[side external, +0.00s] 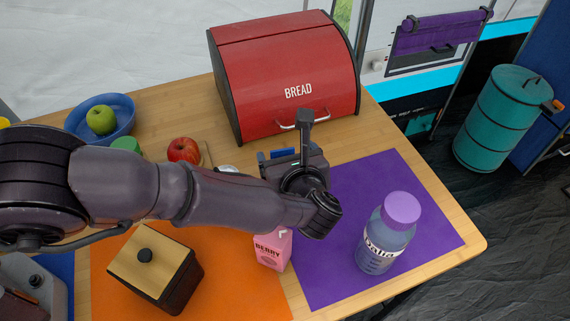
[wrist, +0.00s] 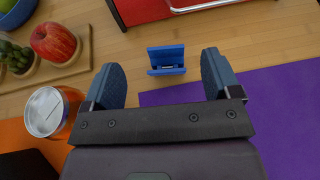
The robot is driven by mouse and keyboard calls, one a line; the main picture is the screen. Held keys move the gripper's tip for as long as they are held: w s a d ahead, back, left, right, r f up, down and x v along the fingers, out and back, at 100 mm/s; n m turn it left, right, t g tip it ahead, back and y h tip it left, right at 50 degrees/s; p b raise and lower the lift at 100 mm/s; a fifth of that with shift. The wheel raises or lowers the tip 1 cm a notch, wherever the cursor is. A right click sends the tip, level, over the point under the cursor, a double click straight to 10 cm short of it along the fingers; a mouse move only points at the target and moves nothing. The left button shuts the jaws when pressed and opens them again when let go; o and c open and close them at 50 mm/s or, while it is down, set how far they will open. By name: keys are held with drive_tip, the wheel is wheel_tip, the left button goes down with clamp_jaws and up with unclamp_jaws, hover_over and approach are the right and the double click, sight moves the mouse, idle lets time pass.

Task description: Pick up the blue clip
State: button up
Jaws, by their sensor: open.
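The blue clip (wrist: 166,60) lies on the wooden table in the wrist view, just past the fingertips and between their lines. My gripper (wrist: 162,78) is open and empty, with one blue-padded finger on each side of the clip's position. In the side view my gripper (side external: 283,158) hangs in front of the bread box. A bit of blue shows beside it there, and I cannot tell whether that is the clip or a finger pad.
A red bread box (side external: 285,75) stands behind. A red apple (wrist: 53,42) and a can (wrist: 45,112) are at the left. A pink carton (side external: 272,250) and a bottle (side external: 388,235) stand nearer the front. A purple mat (side external: 335,270) covers the right side.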

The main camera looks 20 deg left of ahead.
sight(283, 150)
drive_tip(key=shift+s+d+f+m+t, duration=0.15)
drive_tip(key=shift+d+f+m+t, duration=0.2)
drive_tip(key=shift+f, duration=0.2)
drive_tip(key=shift+w+a+f, duration=0.1)
drive_tip(key=shift+w+f, duration=0.1)
drive_tip(key=x, duration=0.7)
drive_tip(key=shift+s+f, duration=0.15)
drive_tip(key=shift+f, duration=0.05)
drive_tip(key=c, duration=1)
